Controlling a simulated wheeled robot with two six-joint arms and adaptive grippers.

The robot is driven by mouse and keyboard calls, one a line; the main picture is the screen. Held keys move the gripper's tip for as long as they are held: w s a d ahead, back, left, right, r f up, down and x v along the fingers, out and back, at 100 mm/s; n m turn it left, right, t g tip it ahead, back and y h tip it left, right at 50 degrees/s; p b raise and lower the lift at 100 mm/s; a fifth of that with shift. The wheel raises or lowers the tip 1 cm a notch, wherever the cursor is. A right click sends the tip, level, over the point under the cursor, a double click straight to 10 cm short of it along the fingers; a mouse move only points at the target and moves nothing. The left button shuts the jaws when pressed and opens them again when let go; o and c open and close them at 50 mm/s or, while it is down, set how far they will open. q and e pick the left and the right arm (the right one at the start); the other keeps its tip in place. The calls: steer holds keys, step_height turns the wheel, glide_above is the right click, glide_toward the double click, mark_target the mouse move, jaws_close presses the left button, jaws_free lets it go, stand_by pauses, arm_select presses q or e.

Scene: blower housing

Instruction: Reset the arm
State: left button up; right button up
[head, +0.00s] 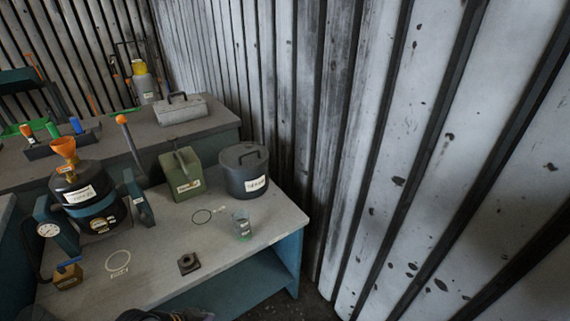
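Neither arm shows clearly in the head view. A dark shape (165,315) pokes in at the bottom edge, in front of the workbench. It is cut off by the frame, and I cannot tell whether it is part of one of my arms. No gripper fingers can be made out, and nothing is seen held.
The grey workbench (150,282) carries a dark machine with an orange funnel (63,148), a green can (181,173), a lidded black pot (243,171), a clear cup (242,225) and a small dark block (188,263). A corrugated wall (420,150) stands close on the right.

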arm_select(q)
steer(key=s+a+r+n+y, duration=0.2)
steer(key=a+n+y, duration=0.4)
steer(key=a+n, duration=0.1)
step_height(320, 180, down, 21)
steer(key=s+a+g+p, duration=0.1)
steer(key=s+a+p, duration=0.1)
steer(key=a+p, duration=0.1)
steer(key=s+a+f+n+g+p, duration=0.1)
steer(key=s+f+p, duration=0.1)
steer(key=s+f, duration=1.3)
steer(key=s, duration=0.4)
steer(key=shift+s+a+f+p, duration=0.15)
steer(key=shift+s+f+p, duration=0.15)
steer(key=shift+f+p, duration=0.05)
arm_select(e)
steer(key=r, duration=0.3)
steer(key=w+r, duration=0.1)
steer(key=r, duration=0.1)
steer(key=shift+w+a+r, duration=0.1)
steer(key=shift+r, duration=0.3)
